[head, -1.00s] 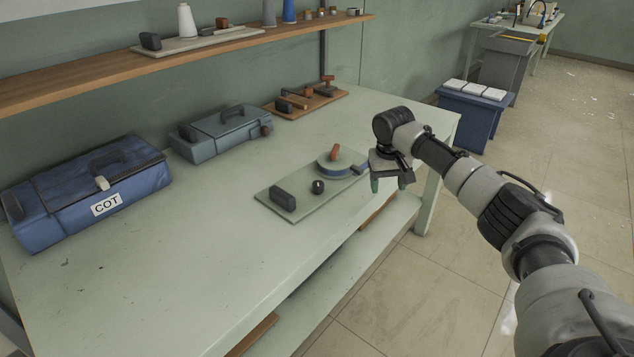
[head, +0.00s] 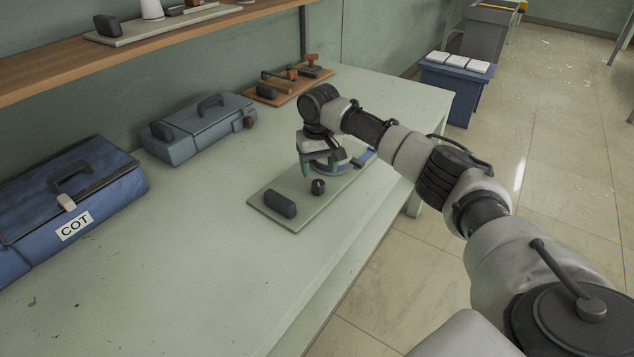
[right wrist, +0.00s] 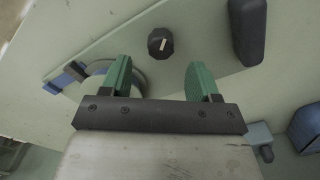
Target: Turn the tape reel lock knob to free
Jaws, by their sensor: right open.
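The tape reel board (head: 262,199) is a flat pale green plate on the table. A small dark round knob (head: 318,186) stands on it; in the right wrist view the knob (right wrist: 160,42) carries a light pointer line and lies beyond the fingertips, between their lines. The blue-rimmed reel (head: 342,165) is partly hidden behind my right gripper (head: 320,168). In the right wrist view the green fingers (right wrist: 158,75) are wide apart with nothing between them. A dark block (head: 280,204) sits at the board's near left end. My left gripper is not in view.
The pale green table (head: 200,270) is clear in front of the board. A blue COT case (head: 85,185) and a grey-blue case (head: 200,128) stand left. A wooden board with handles (head: 290,88) lies at the back, below a wooden shelf (head: 170,45).

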